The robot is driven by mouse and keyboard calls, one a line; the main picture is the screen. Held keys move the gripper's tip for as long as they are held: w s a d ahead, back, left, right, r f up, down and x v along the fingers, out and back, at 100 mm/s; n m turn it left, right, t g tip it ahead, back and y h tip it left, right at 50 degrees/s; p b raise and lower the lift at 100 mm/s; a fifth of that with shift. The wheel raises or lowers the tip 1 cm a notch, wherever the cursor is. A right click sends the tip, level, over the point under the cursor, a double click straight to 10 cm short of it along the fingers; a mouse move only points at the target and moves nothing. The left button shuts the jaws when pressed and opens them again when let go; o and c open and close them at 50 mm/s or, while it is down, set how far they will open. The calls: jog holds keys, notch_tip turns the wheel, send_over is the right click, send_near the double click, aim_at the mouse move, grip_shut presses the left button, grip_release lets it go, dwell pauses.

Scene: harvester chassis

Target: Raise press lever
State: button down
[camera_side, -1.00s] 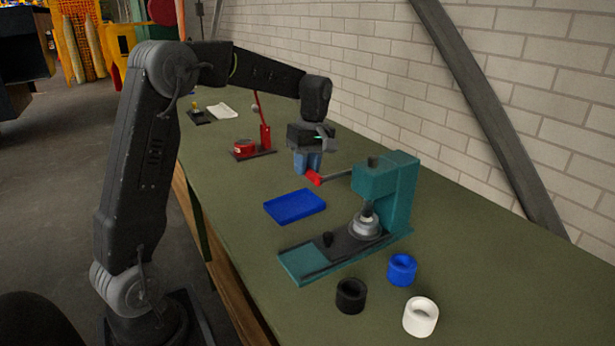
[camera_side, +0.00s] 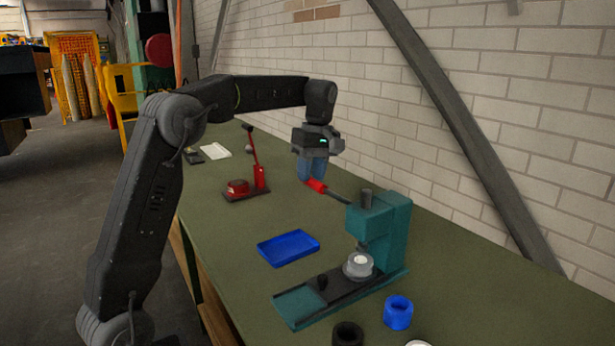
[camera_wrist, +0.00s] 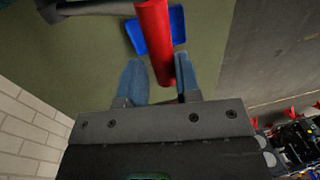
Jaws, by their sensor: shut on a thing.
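The teal press (camera_side: 378,232) stands on the green bench in the side view. Its lever is a dark rod (camera_side: 338,197) with a red handle (camera_side: 315,185), slanting up to the left from the press body. My gripper (camera_side: 312,178) is at the handle's end, its blue fingers shut on it. In the wrist view the red handle (camera_wrist: 154,40) runs between the two blue fingers (camera_wrist: 158,80). A light round piece (camera_side: 358,265) sits on the press's dark slide, under the ram.
A blue tray (camera_side: 288,248) lies left of the press. Blue (camera_side: 398,313) and black (camera_side: 347,335) rings stand in front of it, with a white one (camera_side: 419,343) cut off by the frame. A red lever tool (camera_side: 245,187) stands farther back. A brick wall runs behind the bench.

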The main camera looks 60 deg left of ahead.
jog(key=shift+w+d+f, duration=0.15)
jog(key=shift+w+f, duration=0.3)
jog(key=shift+w, duration=0.1)
jog(key=c, duration=0.9)
grip_release()
jog(key=shift+w+f, duration=0.1)
jog(key=shift+c, duration=0.2)
notch_tip(320, 180, up, 8)
jog(key=shift+w+f, duration=0.15)
jog(key=shift+w, duration=0.2)
